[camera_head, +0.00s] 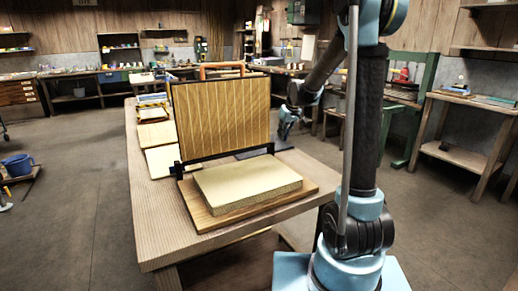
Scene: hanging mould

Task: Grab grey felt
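A flat dark grey piece, which may be the grey felt (283,146), lies on the table (153,222) at its right side, partly hidden behind the upright mould (222,118). Its material is too small to tell. My gripper (284,131) hangs pointing down just right of the mould, above or near the grey piece. Whether it touches the piece is unclear. Its fingers are dark and small, so I cannot tell whether they are open or shut.
The ribbed mould stands upright in dark brackets. A thick pale slab (247,182) lies on a wooden board (210,219) in front of it. Pale sheets (160,161) lie left of the mould. The table's front left is bare. A wooden side table (456,155) stands at right.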

